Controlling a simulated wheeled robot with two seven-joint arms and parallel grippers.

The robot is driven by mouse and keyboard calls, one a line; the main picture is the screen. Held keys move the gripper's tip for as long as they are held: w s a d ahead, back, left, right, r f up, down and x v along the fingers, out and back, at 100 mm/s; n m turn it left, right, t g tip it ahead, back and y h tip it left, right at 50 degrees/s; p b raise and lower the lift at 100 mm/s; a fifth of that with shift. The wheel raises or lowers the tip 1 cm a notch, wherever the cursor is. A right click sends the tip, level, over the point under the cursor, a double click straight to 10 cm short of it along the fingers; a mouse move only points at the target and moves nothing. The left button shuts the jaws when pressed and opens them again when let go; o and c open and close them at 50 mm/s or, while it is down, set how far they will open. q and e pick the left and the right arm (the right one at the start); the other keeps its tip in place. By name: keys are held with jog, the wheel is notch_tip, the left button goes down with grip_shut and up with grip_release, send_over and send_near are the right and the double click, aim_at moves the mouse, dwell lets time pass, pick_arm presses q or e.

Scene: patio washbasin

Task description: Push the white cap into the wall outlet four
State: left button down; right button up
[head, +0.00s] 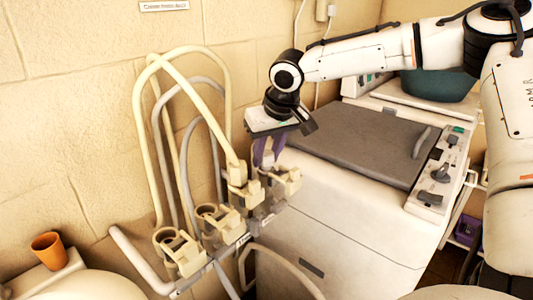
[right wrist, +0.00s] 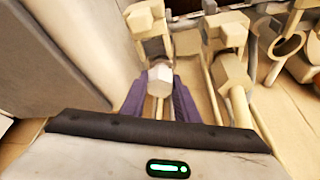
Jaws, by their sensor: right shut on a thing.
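My right gripper (head: 267,152) reaches down with its purple fingers over the far end of a row of cream wall outlets. In the right wrist view, the fingers (right wrist: 159,103) are shut on the white cap (right wrist: 160,76), a pale faceted piece. Just beyond the cap is an outlet (right wrist: 143,20) with a grey part, and the cap appears lined up with it. I cannot tell whether they touch. In the head view, the farthest outlet (head: 287,180) is beside the fingertips; the cap is not clear there. No outlet number is legible. My left gripper is not in view.
Cream and grey hoses (head: 139,110) loop up from the outlets. Nearer outlets (head: 183,255) stand along the rail. A white washing machine (head: 330,225) with a grey lid is close on the right. An orange cup (head: 48,250) stands at lower left.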

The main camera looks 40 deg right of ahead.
jog(key=shift+f, duration=0.15)
jog(key=o, duration=0.8)
jog(key=shift+c, duration=0.2)
jog(key=shift+v, duration=1.35)
jog(key=d+v, duration=0.1)
jog(key=v, duration=0.7)
jog(key=shift+a, duration=0.5)
